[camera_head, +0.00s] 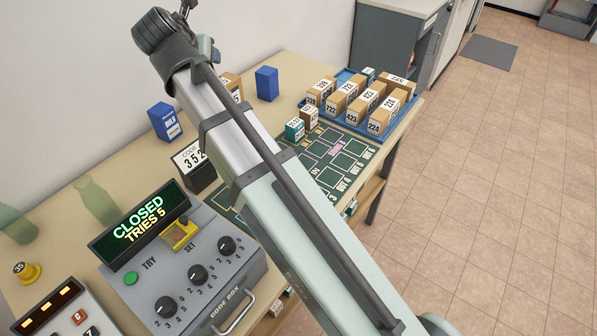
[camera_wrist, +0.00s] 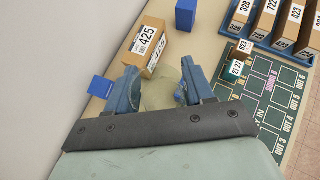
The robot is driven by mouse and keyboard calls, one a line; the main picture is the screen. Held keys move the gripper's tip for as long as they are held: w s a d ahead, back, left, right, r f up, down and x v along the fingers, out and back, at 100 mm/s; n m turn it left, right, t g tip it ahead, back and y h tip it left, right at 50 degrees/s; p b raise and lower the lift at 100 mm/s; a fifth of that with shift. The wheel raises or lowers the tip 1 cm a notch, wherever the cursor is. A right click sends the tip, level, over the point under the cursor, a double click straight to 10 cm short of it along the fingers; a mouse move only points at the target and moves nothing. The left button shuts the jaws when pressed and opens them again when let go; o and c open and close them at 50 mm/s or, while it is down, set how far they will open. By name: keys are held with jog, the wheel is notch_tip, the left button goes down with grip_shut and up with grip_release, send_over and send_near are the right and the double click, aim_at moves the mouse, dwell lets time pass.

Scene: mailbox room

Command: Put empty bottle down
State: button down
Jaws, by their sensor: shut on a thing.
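My gripper (camera_wrist: 163,82) is shut on a pale, see-through olive bottle (camera_wrist: 162,95) in the wrist view, with a blue finger on each side of it. The bottle's lower part is hidden, and I cannot tell whether it touches the table. A tall carton marked 425 (camera_wrist: 149,44) stands just beyond the fingers. In the head view my arm hides the gripper and the held bottle. Two see-through green bottles stand at the left of the beige table (camera_head: 60,186): one upright bottle (camera_head: 96,201) and another bottle (camera_head: 17,226) by the wall.
A blue box (camera_head: 266,84) and a blue labelled box (camera_head: 165,121) stand along the wall. A blue tray (camera_head: 337,122) of numbered cartons stands at the far right, beside a green marked mat (camera_head: 345,158). The code box (camera_head: 196,272) reads CLOSED, TRIES 5.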

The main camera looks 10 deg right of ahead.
jog(key=s+d+r+m+g+h, duration=0.1)
jog(key=d+m+g+h, duration=0.15)
jog(key=d+m, duration=0.45)
jog(key=s+d+r+m+g+h, duration=0.15)
jog(key=d+h, duration=0.25)
jog(key=d, duration=0.7)
notch_tip(320, 180, down, 22)
jog(key=shift+a+r+g, duration=0.15)
jog(key=shift+r+g, duration=0.05)
jog(key=shift+g, duration=0.1)
jog(key=shift+f+m, duration=0.1)
jog(key=shift+m, duration=0.15)
jog(key=shift+c, duration=2.1)
grip_release()
jog(key=v, duration=1.2)
